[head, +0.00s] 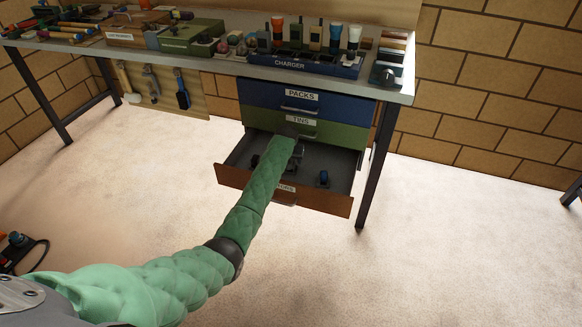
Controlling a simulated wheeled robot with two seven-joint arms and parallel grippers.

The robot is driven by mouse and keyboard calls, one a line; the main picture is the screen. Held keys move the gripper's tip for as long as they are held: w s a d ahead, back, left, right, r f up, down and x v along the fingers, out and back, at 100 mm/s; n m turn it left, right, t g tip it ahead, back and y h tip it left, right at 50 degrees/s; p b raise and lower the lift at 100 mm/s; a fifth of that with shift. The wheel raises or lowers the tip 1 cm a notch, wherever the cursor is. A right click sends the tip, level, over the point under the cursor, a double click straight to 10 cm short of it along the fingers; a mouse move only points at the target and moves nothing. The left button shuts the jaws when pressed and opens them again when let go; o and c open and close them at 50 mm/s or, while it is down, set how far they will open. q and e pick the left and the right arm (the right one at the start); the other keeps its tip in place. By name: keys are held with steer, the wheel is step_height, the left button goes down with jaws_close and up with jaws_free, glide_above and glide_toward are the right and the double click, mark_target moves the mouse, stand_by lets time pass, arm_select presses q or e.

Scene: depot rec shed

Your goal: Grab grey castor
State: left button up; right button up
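The bottom drawer (330,205) of the bench unit is pulled open; its brown front carries a label partly hidden by my arm. A small castor-like item with a blue part (323,178) stands in the drawer's right half. A dark item (255,160) lies at the drawer's left, partly behind my arm. I cannot make out which item is the grey castor. My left arm, in a green quilted sleeve, reaches over the drawer front. My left gripper (298,151) is inside the drawer area, mostly hidden by my forearm, so its fingers and any hold are unclear. My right gripper is out of view.
Above the open drawer are a shut green TINS drawer (310,125) and a shut blue PACKS drawer (310,97). The bench top (226,66) holds a CHARGER rack (300,64), radios, torches and tools. A dark bench leg (377,165) stands right of the drawer.

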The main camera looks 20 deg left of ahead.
arm_select(q)
steer(key=shift+x, duration=1.6)
steer(key=shift+r, duration=0.1)
steer(key=c, duration=1.2)
steer(key=shift+o, duration=0.2)
